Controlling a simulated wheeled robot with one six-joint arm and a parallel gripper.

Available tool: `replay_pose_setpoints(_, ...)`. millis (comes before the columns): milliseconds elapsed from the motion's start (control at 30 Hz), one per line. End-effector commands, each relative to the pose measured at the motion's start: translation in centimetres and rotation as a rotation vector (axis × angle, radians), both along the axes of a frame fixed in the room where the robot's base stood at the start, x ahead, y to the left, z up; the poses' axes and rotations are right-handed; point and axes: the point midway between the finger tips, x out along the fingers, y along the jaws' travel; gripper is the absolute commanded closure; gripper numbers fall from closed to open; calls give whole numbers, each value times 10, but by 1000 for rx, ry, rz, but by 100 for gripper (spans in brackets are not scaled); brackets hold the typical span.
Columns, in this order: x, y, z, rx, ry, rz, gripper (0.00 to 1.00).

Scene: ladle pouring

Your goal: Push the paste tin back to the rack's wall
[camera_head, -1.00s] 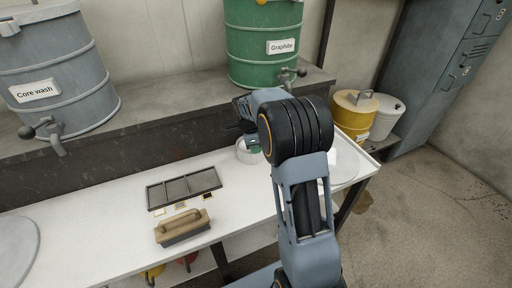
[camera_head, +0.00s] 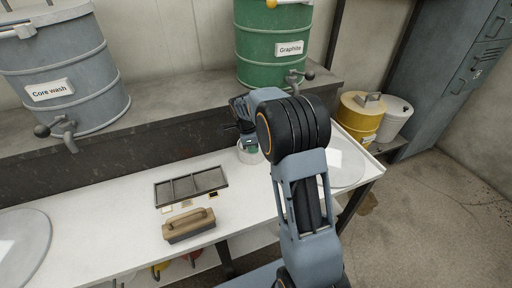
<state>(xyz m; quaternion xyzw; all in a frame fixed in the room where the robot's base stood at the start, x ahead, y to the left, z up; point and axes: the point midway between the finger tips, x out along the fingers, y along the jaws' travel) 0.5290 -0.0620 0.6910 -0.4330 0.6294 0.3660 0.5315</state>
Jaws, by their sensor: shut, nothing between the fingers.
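A small pale tin with a green patch (camera_head: 249,155), which looks like the paste tin, stands on the white bench top near the dark wall (camera_head: 140,150) at its back. It is partly hidden by my gripper and arm. My gripper (camera_head: 247,141) is shut and points down at the tin from above and behind. I cannot tell whether the fingers touch the tin, or whether the tin touches the wall.
A grey divided tray (camera_head: 190,186) and a wooden-handled brush (camera_head: 189,226) lie left on the bench (camera_head: 110,235). A grey Core wash drum (camera_head: 75,65) and a green Graphite drum (camera_head: 268,50) stand on the shelf above, taps facing forward. Round plates lie at both bench ends.

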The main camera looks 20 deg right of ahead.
Motion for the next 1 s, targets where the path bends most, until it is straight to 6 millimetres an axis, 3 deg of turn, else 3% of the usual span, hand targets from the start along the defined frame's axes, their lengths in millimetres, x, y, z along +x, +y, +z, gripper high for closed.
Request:
replay_pose_setpoints(300, 23, 58, 4, -1, -3, 6, 100)
replay_pose_setpoints(500, 33, 85, 3, -1, -3, 4, 100)
replay_pose_setpoints(867, 40, 102, 3, -1, -1, 21, 100)
replay_pose_setpoints(1000, 41, 103, 2, 9, 13, 157, 100)
